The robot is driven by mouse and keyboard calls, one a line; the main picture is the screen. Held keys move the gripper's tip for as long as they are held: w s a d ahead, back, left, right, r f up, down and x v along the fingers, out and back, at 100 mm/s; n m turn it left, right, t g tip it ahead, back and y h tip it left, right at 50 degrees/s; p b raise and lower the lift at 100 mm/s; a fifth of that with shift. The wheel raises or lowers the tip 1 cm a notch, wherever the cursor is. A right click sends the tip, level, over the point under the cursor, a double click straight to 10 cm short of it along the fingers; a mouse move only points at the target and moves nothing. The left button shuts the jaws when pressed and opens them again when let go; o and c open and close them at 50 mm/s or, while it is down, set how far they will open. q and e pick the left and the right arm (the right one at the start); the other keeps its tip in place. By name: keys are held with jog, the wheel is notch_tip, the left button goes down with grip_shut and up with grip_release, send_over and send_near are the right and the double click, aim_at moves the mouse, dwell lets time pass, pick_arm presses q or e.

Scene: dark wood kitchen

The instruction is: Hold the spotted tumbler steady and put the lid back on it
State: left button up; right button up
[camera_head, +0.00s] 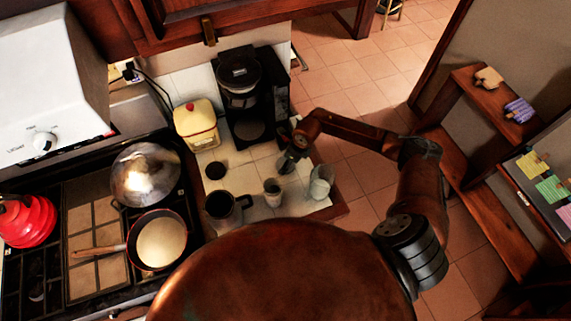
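A small pale cup (272,192) stands on the tiled counter and may be the spotted tumbler; its spots are too small to make out. A dark flat round thing (215,170) lies on the tiles to its left and may be the lid. My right gripper (287,164) is over the counter, just above and right of the small cup in the picture. It seems apart from the cup. Its fingers are small and dark, so I cannot tell whether they are open. My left gripper is not in view.
A dark mug (219,206) and a whitish jug (320,184) flank the small cup. A coffee maker (247,95) and a yellow canister (196,124) stand behind. The stove at left holds a pan (160,243), a shiny domed pot (145,174) and a red kettle (27,221).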

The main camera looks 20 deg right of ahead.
jog(key=c, duration=0.4)
jog(key=shift+o, duration=0.2)
notch_tip(320, 180, up, 10)
jog(key=b, duration=0.2)
